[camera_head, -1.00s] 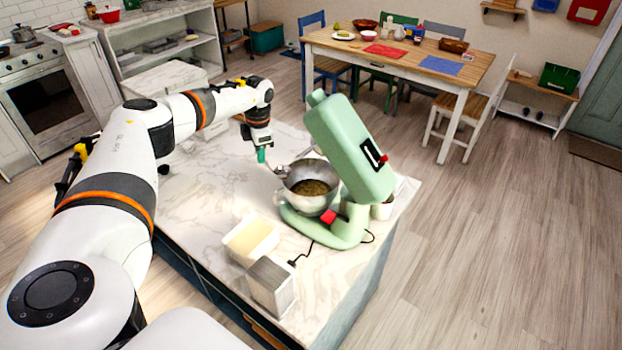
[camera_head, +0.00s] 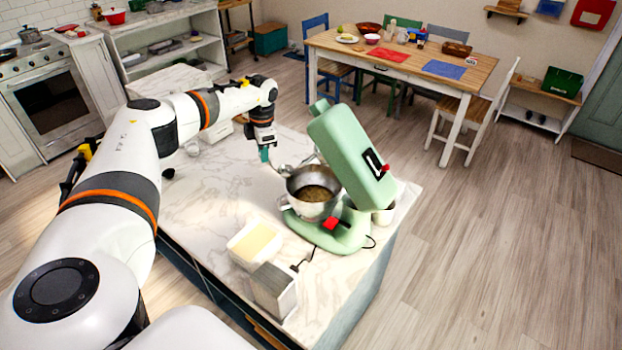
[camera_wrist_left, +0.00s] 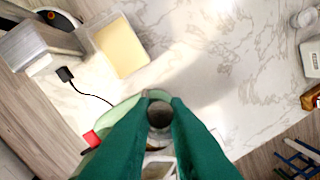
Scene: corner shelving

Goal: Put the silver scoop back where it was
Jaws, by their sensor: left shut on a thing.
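My left gripper (camera_head: 265,155) has green fingers and hangs over the counter, just behind and left of the mixer bowl in the head view. In the left wrist view its fingers (camera_wrist_left: 159,101) are closed on the silver scoop (camera_wrist_left: 158,116), whose round cup shows between and beyond the tips. The scoop is small in the head view and partly lost against the bowl. The steel bowl (camera_head: 298,190) holds brown contents and sits in the green stand mixer (camera_head: 350,155), whose head is tilted up. My right gripper is out of view.
On the marble counter (camera_head: 205,205) are a white tub (camera_head: 240,254) with pale yellow contents and a grey metal box (camera_head: 274,290), both at the front. The mixer's raised head stands right of my gripper. The counter's left part is mostly clear.

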